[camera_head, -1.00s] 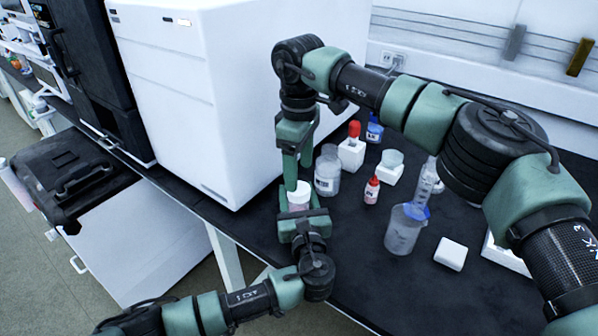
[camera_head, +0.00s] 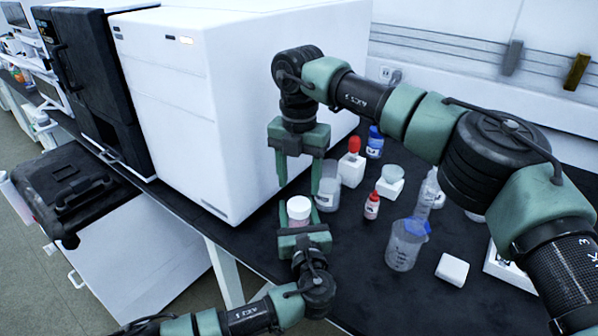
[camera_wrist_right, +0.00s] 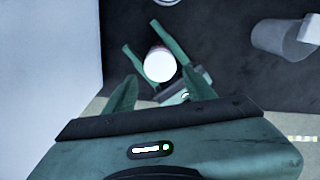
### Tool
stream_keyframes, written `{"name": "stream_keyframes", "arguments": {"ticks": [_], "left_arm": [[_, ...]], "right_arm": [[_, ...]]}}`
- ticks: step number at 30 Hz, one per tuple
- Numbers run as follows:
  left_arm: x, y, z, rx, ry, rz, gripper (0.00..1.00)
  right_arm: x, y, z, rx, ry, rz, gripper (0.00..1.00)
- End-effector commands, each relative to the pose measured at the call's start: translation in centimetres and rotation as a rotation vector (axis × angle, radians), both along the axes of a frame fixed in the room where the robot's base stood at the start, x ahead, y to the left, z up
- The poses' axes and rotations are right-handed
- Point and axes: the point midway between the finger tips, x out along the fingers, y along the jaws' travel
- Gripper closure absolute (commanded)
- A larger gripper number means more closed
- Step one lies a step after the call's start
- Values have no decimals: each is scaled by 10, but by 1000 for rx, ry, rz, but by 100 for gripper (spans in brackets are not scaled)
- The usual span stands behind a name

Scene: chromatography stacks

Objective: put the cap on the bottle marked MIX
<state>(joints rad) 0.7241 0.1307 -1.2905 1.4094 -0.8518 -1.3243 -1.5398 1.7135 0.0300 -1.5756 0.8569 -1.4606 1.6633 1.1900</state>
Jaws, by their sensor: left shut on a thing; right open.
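My left gripper (camera_head: 301,232) is shut on a small pinkish container with a white top (camera_head: 299,207), held upright near the bench's front edge. In the right wrist view the white top (camera_wrist_right: 159,66) is a round disc between the left gripper's fingers. My right gripper (camera_head: 299,186) is open and empty, pointing down just above the white top, its fingers on either side. A clear bottle with a label (camera_head: 327,192) stands behind, partly hidden by a right finger. I cannot read MIX on any label, nor tell whether the white top is a separate cap.
A large white machine (camera_head: 200,120) is close on the left.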

Motion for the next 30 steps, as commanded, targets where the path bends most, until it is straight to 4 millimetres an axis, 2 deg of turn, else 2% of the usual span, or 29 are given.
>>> {"name": "stream_keyframes", "arguments": {"ticks": [21,27,30], "left_arm": [[0,0,0,0,0,0,100],[0,0,0,0,0,0,100],[0,0,0,0,0,0,100]], "right_arm": [[0,0,13,-1,-2,1585,45],[0,0,15,0,-2,1916,45],[0,0,16,0,-2,2015,45]]}}
